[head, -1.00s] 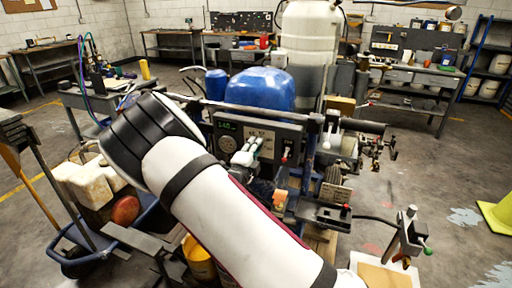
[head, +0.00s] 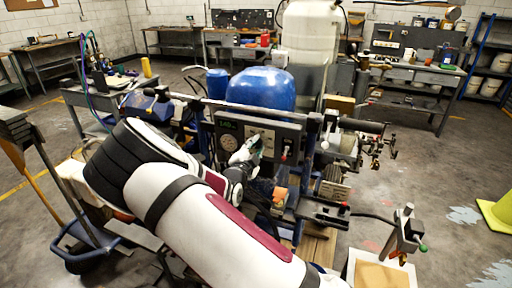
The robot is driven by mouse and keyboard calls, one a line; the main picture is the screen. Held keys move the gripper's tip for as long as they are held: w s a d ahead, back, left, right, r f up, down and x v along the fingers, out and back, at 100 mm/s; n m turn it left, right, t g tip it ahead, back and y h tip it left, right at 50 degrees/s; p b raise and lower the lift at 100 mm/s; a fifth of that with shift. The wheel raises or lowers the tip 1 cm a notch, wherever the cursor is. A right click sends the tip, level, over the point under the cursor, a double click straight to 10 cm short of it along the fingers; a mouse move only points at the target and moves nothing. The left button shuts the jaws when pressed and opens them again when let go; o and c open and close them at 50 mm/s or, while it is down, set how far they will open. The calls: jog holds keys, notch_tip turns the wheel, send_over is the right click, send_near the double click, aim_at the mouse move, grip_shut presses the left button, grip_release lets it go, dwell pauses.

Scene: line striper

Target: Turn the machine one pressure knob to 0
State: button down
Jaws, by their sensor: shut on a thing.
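The line striper (head: 261,86) stands in the middle of the head view, with a blue rounded cover and a dark control panel (head: 292,131). The panel carries a green-lit display (head: 229,125), a round gauge (head: 229,142) and a small red-tipped lever (head: 285,154). My gripper (head: 253,146) is at the panel's middle, just right of the gauge. It is shut on what appears to be the pressure knob, which the fingers mostly hide. The knob's setting and the display digits are too small to read.
My arm covers the lower left of the machine. A hand cart (head: 82,233) stands at the left. Workbenches and shelves line the back walls. The floor at the right is mostly clear.

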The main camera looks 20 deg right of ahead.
jog(key=shift+a, duration=0.1)
jog(key=c, duration=1.2)
grip_release()
jog(key=shift+c, duration=0.2)
jog(key=v, duration=1.2)
jog(key=shift+f, duration=0.15)
